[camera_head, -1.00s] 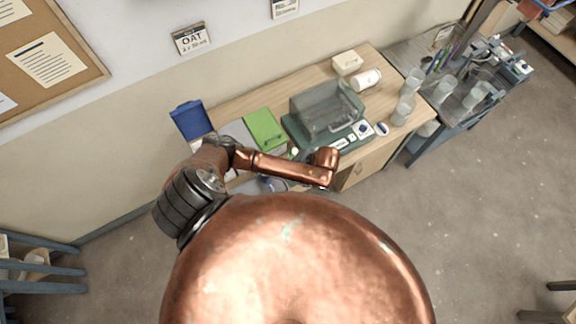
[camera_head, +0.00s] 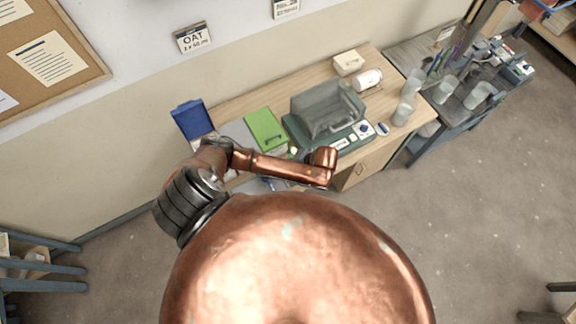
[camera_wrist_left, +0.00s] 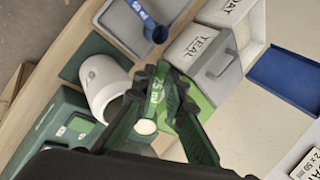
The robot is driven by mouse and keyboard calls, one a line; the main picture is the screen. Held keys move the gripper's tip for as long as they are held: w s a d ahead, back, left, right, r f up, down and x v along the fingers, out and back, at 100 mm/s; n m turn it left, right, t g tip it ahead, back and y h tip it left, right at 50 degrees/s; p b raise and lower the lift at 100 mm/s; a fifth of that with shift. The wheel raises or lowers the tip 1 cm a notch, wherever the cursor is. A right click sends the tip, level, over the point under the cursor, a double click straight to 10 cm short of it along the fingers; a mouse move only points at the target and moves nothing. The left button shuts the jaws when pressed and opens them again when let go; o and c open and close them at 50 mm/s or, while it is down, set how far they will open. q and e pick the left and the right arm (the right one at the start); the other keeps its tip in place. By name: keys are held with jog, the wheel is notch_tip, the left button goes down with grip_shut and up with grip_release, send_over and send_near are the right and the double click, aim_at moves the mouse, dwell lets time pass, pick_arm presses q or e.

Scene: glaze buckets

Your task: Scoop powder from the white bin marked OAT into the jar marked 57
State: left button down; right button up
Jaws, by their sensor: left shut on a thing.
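My left gripper (camera_wrist_left: 168,95) is shut on a green scoop (camera_wrist_left: 155,98) whose handle is marked 75 ml. A pale round patch, perhaps powder in its bowl, shows below the fingers. A white jar (camera_wrist_left: 98,72) stands left of the gripper; its marking is too small to read surely. Pale bins stand at the upper right: one reads like TEAL (camera_wrist_left: 198,42), the other (camera_wrist_left: 232,14) is unclear and may be OAT. In the head view my left arm crosses the bench front, hiding its gripper. My right gripper is out of view.
A blue scoop (camera_wrist_left: 157,33) lies in a grey tray (camera_wrist_left: 120,22).

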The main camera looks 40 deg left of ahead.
pick_arm(q)
jog(key=y, duration=0.3)
jog(key=shift+w+d+g+y, duration=0.1)
jog(key=shift+d+g+y, duration=0.2)
jog(key=shift+d, duration=0.1)
dwell(0.5)
jog(key=y, duration=0.1)
jog(key=d+y, duration=0.1)
jog(key=y, duration=0.1)
jog(key=shift+w+g, duration=0.15)
jog(key=shift+g, duration=0.15)
jog(key=shift+a, duration=0.15)
dwell(1.0)
